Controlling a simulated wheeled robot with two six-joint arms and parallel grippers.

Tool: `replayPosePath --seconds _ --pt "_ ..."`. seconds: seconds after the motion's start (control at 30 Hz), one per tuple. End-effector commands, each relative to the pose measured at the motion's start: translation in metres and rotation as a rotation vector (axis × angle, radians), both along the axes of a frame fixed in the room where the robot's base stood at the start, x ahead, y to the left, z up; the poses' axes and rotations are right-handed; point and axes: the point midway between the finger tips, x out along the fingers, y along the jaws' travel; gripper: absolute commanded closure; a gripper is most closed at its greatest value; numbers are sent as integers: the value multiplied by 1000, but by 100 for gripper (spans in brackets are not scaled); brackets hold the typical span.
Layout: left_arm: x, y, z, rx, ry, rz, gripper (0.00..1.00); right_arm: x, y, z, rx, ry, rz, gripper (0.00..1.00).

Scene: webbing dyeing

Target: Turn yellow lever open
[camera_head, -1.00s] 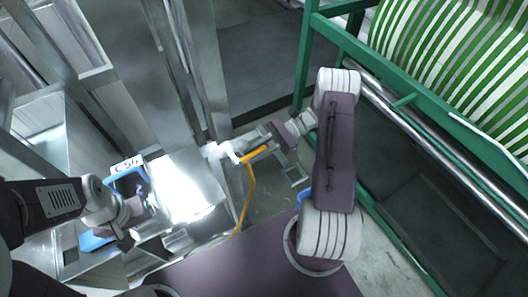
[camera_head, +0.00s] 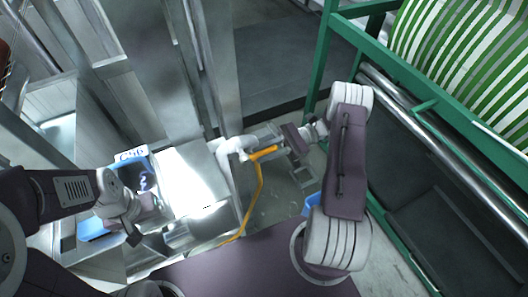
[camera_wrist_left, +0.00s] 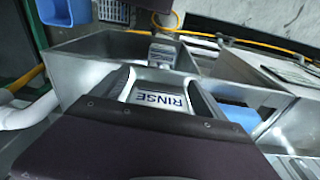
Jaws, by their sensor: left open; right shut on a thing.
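The yellow lever (camera_head: 262,153) is a short bar beside the white pipe elbow (camera_head: 236,147), in the middle of the head view. My right gripper (camera_head: 276,146) reaches it from the right and is shut on its end; the fingertips are small and the exact contact is hard to see. My left gripper (camera_head: 143,207) is over the steel tank at the left, away from the lever. In the left wrist view it is open (camera_wrist_left: 162,90), with a RINSE label (camera_wrist_left: 160,100) showing between its fingers.
A thin yellow hose (camera_head: 258,200) runs down from near the lever. A blue frame (camera_head: 133,155) and blue bins (camera_head: 92,229) stand at the left. A green rack (camera_head: 315,75) with a green-striped roll (camera_head: 470,65) is at the right. Steel posts rise behind the pipe.

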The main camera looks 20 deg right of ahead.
Motion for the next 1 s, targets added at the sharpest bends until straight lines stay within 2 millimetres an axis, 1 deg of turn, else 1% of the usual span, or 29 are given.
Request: replayPosePath --seconds 0.03,0.3,0.37,0.47,0.6,0.7,0.83,1.0 --pt "0 0 -1 0 0 0 17 -1 1 -5 -8 6 2 72" --pt "0 0 -1 0 0 0 17 0 0 -3 -5 3 0 71" --pt "0 0 -3 0 0 0 17 0 -2 -4 -5 1 -1 71" --pt "0 0 -12 0 0 0 17 2 -17 -7 -6 0 -3 71" --pt "0 0 -25 0 0 0 17 4 -47 -9 -8 -1 -3 71" --pt "0 0 -25 0 0 0 17 5 -63 -7 -7 1 -1 71" --pt "0 0 -26 0 0 0 17 5 -73 -5 -7 3 0 71" --pt "0 0 -26 0 0 0 17 5 -74 -4 -6 5 1 71"
